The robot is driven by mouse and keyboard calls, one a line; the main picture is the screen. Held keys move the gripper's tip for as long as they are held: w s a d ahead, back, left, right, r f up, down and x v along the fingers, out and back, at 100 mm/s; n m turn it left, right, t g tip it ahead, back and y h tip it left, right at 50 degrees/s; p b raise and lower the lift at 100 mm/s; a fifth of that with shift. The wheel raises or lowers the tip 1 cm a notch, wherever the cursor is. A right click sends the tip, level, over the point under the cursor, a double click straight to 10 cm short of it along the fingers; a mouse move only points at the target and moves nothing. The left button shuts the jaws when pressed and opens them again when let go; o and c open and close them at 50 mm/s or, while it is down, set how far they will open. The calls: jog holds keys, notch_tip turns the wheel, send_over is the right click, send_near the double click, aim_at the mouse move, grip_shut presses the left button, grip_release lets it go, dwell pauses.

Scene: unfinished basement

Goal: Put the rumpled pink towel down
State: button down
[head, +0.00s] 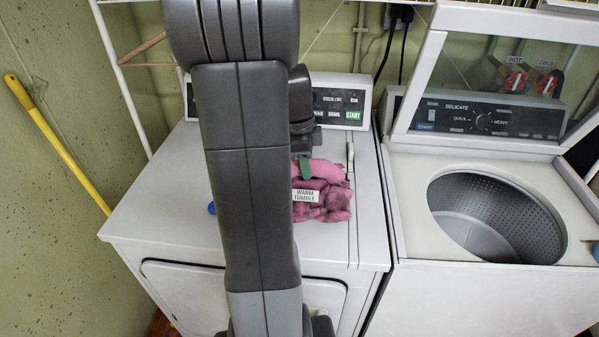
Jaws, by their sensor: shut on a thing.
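The rumpled pink towel (325,211) is bunched up at the top of the white dryer (165,205), right of the middle. A white label on it reads "WARM TUMBLE". My gripper (305,168) reaches down at the towel's upper left and is shut on it; a green part shows there against the pink cloth. My arm hides the towel's left side and most of the gripper. I cannot tell whether the towel's underside touches the dryer top.
A small blue thing (212,208) shows just left of my arm on the dryer. At the right stands a washer (415,205) with its lid up and its drum (495,215) open. A yellow pole (60,145) leans at the left wall.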

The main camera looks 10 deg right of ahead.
jog(key=shift+f, duration=2.05)
jog(key=shift+f, duration=0.15)
jog(key=c, duration=1)
grip_release()
jog(key=shift+c, duration=0.2)
jog(key=r, duration=0.4)
jog(key=a+r, duration=0.1)
jog(key=r, duration=0.7)
jog(key=shift+w+a+r, duration=0.1)
jog(key=shift+w+a, duration=0.2)
jog(key=shift+a, duration=0.1)
